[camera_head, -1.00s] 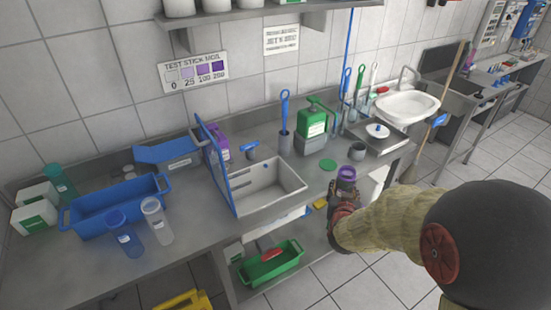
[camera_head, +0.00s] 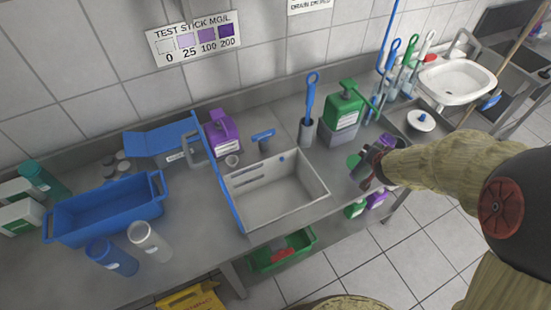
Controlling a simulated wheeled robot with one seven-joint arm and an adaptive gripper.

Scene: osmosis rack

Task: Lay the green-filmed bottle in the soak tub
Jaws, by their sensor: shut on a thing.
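My gripper (camera_head: 372,165) is at the right of the counter, shut on a small bottle (camera_head: 386,142). The bottle is mostly hidden by the fingers and arm, and I cannot make out a green film on it. A blue tub (camera_head: 62,233) with raised end handles stands on the left of the counter, far from my gripper; it looks like the soak tub.
A grey sink (camera_head: 285,208) with an upright blue panel (camera_head: 220,178) on its left edge lies between my gripper and the tub. A green crate (camera_head: 283,258) is below.

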